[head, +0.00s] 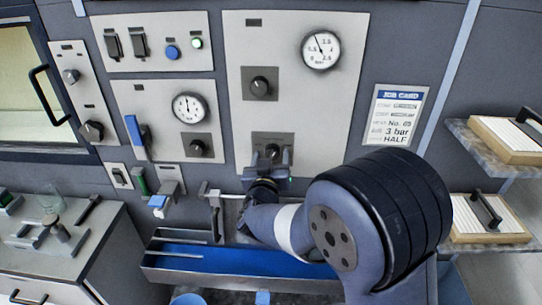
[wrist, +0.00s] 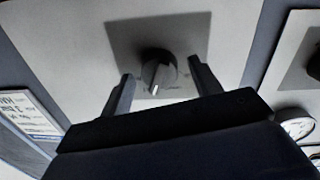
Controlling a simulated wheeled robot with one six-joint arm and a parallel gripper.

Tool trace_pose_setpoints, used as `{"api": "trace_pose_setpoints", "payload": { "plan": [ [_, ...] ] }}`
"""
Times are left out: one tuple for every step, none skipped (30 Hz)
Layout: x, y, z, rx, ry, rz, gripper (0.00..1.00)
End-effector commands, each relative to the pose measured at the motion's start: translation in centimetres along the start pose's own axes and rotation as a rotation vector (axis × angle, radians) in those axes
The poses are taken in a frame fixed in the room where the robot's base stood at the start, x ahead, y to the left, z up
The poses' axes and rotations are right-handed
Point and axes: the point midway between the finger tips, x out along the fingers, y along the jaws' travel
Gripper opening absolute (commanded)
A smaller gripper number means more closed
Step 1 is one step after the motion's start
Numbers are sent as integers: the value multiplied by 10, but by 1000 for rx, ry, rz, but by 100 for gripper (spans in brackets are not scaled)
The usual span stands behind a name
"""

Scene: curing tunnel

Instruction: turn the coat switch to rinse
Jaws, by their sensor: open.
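A dark rotary knob (wrist: 160,72) with a pale pointer line sits on a grey square plate (wrist: 190,30) in the wrist view. In the head view the same knob (head: 272,150) is low on the large light panel. I cannot read a label that names it the coat switch. My gripper (head: 272,160) is in front of it, partly hiding it. In the wrist view my gripper (wrist: 161,76) is open, one finger on each side of the knob. Gaps show between fingers and knob, so it is not gripped.
Another knob (head: 260,87) is above on the same panel, under a gauge (head: 321,50). A smaller panel to the left has a gauge (head: 189,107) and a knob (head: 198,148). A job card (head: 395,115) hangs right. A blue-lined trough (head: 190,255) lies below.

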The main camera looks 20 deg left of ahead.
Motion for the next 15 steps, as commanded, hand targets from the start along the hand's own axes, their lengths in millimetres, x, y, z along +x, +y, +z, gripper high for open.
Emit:
{"api": "trace_pose_setpoints", "payload": {
  "plan": [
    [1,0,0,0,0,0,60],
    [1,0,0,0,-1,0,60],
    [1,0,0,0,0,0,60],
    [1,0,0,0,0,0,60],
    [1,0,0,0,0,0,60],
    [1,0,0,0,0,-1,60],
    [1,0,0,0,0,-1,60],
    [1,0,0,0,0,-1,58],
    [1,0,0,0,0,-1,54],
    [1,0,0,0,0,-1,52],
    [0,0,0,0,0,-1,49],
    [0,0,0,0,0,-1,46],
    [0,0,0,0,0,-1,44],
    [0,0,0,0,0,-1,41],
    [0,0,0,0,0,-1,38]
  ]
}}
